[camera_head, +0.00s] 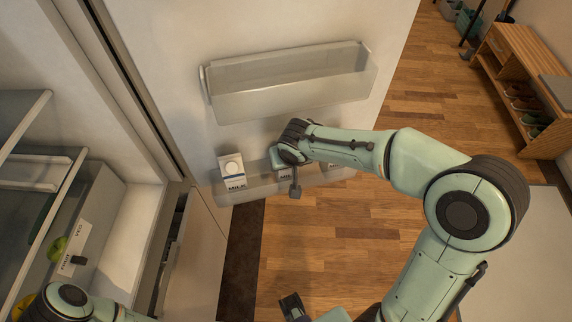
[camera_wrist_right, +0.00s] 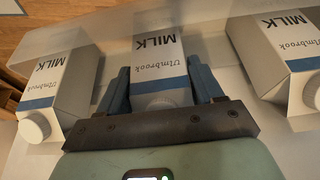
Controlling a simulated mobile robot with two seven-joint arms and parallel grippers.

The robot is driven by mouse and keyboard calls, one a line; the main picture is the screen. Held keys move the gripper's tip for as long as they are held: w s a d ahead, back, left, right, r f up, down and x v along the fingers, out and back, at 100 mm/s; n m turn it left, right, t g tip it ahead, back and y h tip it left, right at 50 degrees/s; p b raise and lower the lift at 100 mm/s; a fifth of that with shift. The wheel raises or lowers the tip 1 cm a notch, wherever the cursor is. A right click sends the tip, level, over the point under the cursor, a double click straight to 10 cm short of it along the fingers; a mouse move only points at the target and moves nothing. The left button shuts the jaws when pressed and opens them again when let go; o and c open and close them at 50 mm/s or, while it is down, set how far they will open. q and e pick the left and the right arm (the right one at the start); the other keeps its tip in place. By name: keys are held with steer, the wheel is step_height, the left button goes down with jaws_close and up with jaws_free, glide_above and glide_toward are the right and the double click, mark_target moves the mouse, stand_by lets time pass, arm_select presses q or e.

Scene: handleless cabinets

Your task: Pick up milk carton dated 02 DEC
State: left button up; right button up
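In the right wrist view several white-grey milk cartons with blue bands stand in a row: a left carton (camera_wrist_right: 62,80), a middle carton (camera_wrist_right: 158,60) and a right carton (camera_wrist_right: 285,60). No date can be read on any. My right gripper (camera_wrist_right: 158,70) has one finger on each side of the middle carton; a firm grip does not show. In the head view the left carton (camera_head: 231,171) stands in the lower door bin (camera_head: 240,194), left of my right gripper (camera_head: 290,172), which partly hides the others. My left gripper cannot be made out.
The fridge door (camera_head: 190,50) stands open. An empty upper bin (camera_head: 290,85) is above the cartons. Fridge shelves and a drawer with green fruit (camera_head: 57,248) are at left. Wooden floor (camera_head: 430,100) and a shoe bench (camera_head: 525,85) lie at right.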

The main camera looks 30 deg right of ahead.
steer(key=c, duration=0.6)
steer(key=shift+r, duration=0.15)
